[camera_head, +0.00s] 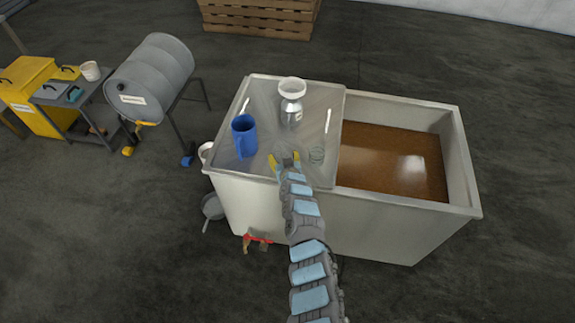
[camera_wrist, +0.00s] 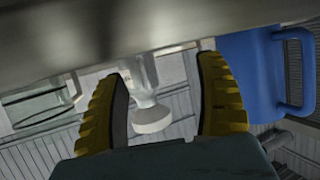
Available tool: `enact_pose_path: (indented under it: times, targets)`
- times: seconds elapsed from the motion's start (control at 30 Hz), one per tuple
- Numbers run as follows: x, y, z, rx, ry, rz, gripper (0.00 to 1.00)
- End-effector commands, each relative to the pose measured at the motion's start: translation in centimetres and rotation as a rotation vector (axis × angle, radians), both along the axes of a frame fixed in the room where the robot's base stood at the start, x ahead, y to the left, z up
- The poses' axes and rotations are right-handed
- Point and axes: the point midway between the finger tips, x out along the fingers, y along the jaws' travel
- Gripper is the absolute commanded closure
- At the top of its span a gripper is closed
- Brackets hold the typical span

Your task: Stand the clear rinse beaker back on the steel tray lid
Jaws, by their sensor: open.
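The clear beaker (camera_head: 317,155) is on the steel tray lid (camera_head: 262,90), near its front right part. It is faint in the head view; in the wrist view, which is upside down, the clear beaker (camera_wrist: 38,105) is at the left, its base at the lid surface. It looks upright. My gripper (camera_head: 285,161) is low over the lid's front part, just left of the beaker and apart from it. My gripper also shows in the wrist view (camera_wrist: 165,85), with its yellow fingers spread and nothing held between them.
A blue jug (camera_head: 244,136) stands on the lid left of my gripper. A bottle with a white funnel (camera_head: 291,98) stands farther back, seen beyond the fingers. White sticks lie near both lid sides. The open tank of brown liquid (camera_head: 390,160) is at the right.

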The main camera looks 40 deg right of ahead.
Motion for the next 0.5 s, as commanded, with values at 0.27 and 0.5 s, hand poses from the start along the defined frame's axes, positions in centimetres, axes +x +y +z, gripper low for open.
enact_pose_path:
  times: [0.27,0.5]
  targets:
    - [-2.2,1.4,1.4,0.0,0.004,0.002,0.29]
    - [-3.9,2.5,2.0,0.003,0.008,0.002,0.29]
